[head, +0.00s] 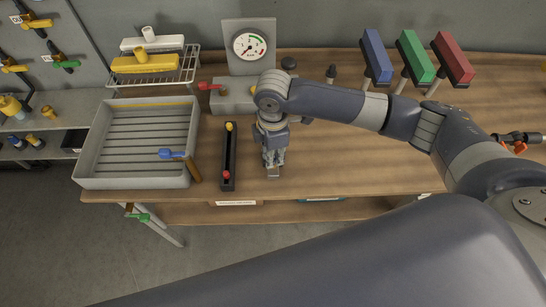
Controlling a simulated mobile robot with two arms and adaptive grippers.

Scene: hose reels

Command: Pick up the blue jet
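A small blue piece (172,153), which looks like the blue jet, shows at the right side of the grey ribbed tray (135,140). A brown handle-like part (193,168) extends from it across the tray's right wall; I cannot tell whether the two are joined. My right gripper (273,168) points down over the wooden bench, right of the tray and apart from the blue piece. Its fingers look close together, but their opening is too small to judge. My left gripper is not in view.
A narrow black holder (229,184) with a yellow and a red piece lies between the tray and my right gripper. A gauge (249,45) stands behind. Blue, green and red blocks (415,55) stand at the back right. A wire rack (185,68) is back left.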

